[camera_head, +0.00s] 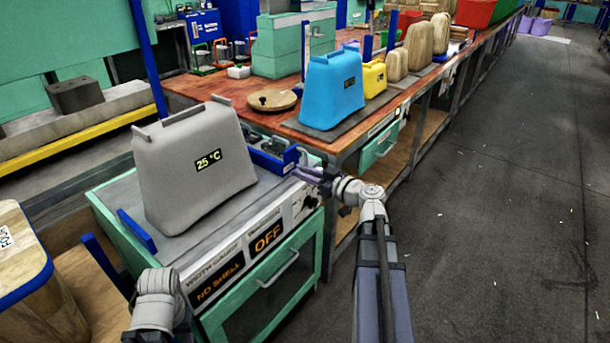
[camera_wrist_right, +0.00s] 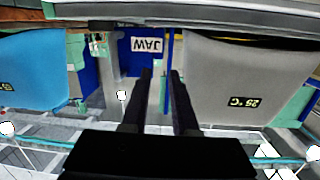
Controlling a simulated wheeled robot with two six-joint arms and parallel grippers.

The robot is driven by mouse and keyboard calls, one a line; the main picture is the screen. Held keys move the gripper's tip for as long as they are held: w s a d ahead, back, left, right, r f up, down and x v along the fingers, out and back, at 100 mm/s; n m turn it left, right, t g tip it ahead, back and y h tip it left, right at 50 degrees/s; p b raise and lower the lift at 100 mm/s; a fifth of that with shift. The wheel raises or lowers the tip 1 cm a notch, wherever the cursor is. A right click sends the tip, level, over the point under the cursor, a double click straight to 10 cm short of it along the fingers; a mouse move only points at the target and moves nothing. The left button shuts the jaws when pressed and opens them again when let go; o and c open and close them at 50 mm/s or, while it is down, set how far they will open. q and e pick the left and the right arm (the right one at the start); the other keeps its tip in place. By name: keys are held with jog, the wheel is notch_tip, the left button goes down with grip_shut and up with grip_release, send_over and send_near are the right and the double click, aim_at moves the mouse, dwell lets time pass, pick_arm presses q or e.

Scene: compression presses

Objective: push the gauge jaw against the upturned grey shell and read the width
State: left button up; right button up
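The upturned grey shell (camera_head: 190,180) stands on the width gauge's grey top (camera_head: 250,213) with a "25 °C" display on its side. It also shows at the right of the right wrist view (camera_wrist_right: 235,80), upside down. The blue gauge jaw (camera_head: 268,160) is right of the shell; its "JAW" label (camera_wrist_right: 147,45) shows in the wrist view. My right gripper (camera_wrist_right: 161,73) is open, its dark fingers apart and pointing towards the jaw area; no grip on the jaw shows. The gauge's panel reads "NO SHELL" (camera_head: 220,283) and "OFF" (camera_head: 267,238). My left gripper's fingers are not visible.
A blue shell (camera_head: 333,90), a yellow shell (camera_head: 374,78) and several tan ones stand along the bench (camera_head: 345,145). A round wooden disc (camera_head: 272,100) lies behind the gauge. A blue-rimmed wooden container (camera_head: 25,260) is at left.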

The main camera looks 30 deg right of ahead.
aim_at(306, 157)
jog(key=d+m+t+h+b, duration=0.1)
jog(key=d+t+h, duration=0.1)
jog(key=d, duration=0.4)
jog(key=shift+w+a, duration=0.25)
jog(key=shift+w, duration=0.9)
jog(key=shift+w+a, duration=0.2)
jog(key=shift+w, duration=1)
jog(key=shift+w+a, duration=0.25)
jog(key=shift+w, duration=0.9)
grip_shut()
